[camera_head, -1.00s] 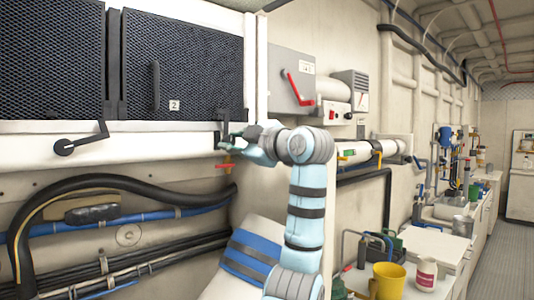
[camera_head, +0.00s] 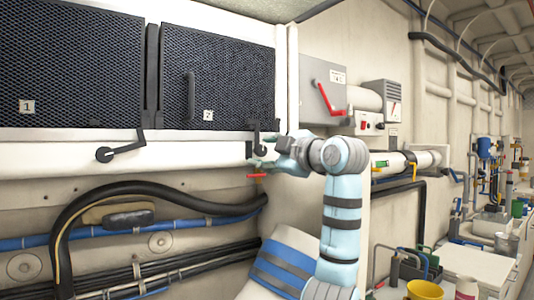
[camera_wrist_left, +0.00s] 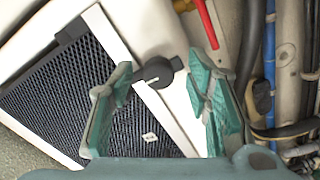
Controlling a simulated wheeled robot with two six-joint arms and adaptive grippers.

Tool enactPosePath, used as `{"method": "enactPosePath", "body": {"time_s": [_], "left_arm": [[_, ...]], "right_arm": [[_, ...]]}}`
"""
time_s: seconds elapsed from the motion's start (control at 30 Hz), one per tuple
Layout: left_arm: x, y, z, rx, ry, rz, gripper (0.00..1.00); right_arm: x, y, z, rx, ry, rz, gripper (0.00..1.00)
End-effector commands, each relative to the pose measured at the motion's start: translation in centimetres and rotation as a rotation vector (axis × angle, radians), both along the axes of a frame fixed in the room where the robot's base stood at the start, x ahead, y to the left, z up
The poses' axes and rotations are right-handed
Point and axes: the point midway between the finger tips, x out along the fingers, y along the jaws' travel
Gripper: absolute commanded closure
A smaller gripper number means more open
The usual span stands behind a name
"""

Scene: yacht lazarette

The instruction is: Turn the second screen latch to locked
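The second screen (camera_head: 232,75), a dark mesh panel labelled 2 with a vertical handle, is at the upper left of the head view. Its black latch (camera_head: 256,130) is at the panel's lower right corner, with a part standing upright; its lower part is partly hidden by my left gripper (camera_head: 268,152). In the left wrist view the latch's round black hub (camera_wrist_left: 158,72) lies between the two green fingers of the left gripper (camera_wrist_left: 160,68). The fingers are apart, one on each side of it; contact is not clear. My right gripper is not in view.
The first screen's latch (camera_head: 122,150) is to the left, its arm slanting up to the right. A red lever (camera_head: 258,176) is just below the gripper. A grey box with a red handle (camera_head: 328,100) is to the right. Hoses (camera_head: 150,190) run below.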

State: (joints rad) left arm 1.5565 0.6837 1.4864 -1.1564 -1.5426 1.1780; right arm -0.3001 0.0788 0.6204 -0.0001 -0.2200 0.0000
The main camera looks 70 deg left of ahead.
Motion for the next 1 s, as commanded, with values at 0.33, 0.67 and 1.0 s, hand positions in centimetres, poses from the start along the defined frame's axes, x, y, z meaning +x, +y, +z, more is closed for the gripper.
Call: {"method": "enactPosePath", "body": {"time_s": [0.33,0.67,1.0], "left_arm": [[1.2,-3.8,0.0,0.002,-0.002,-0.006,0.56],[3.1,-11.0,0.0,0.0,0.0,-0.002,0.56],[3.2,-11.5,0.0,-0.001,0.0,0.0,0.56]], "right_arm": [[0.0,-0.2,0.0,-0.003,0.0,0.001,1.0],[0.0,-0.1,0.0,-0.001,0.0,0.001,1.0],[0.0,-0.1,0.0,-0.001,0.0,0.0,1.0]]}}
